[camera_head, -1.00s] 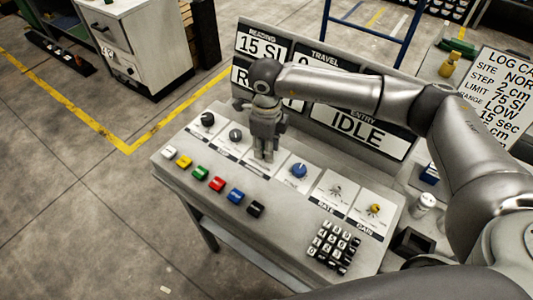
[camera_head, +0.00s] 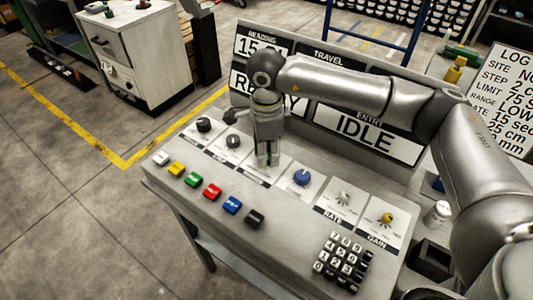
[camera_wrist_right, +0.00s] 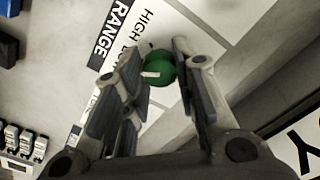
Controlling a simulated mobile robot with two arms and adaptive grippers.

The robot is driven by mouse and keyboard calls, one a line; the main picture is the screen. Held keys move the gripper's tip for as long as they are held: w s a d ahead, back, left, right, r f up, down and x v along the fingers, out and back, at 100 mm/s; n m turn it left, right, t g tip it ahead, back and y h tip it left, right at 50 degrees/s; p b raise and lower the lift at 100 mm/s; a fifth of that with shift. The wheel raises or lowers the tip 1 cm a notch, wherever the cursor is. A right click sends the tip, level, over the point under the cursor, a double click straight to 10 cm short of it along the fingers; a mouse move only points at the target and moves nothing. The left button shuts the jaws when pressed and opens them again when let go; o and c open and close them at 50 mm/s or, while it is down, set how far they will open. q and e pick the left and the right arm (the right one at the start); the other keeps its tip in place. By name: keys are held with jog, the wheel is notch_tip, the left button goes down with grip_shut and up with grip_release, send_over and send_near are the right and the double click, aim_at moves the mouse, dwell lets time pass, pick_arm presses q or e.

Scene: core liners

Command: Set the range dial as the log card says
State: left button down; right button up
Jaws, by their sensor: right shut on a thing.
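The range dial is a round green knob (camera_wrist_right: 160,68) in the right wrist view, with a white mark on its left side. Beside it the panel reads RANGE (camera_wrist_right: 112,28) and HIGH; a second label is partly covered by a finger. I cannot tell exactly which label the mark meets. My right gripper (camera_wrist_right: 162,55) is shut on the green dial, one finger on each side. In the head view this gripper (camera_head: 268,163) points down onto the console and hides the dial. The log card (camera_head: 505,95) at the right reads RANGE LOW. My left gripper is not in view.
Black knobs (camera_head: 204,125) stand left of the gripper; a blue knob (camera_head: 302,177), a grey knob and a yellow knob stand right. Colored buttons (camera_head: 211,192) and a keypad (camera_head: 343,257) lie along the front. The display board behind shows IDLE (camera_head: 365,135).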

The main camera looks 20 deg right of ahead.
dwell(0.3)
jog(key=o, duration=1)
jog(key=shift+o, duration=0.2)
notch_tip(320, 180, up, 12)
jog(key=shift+f, duration=0.1)
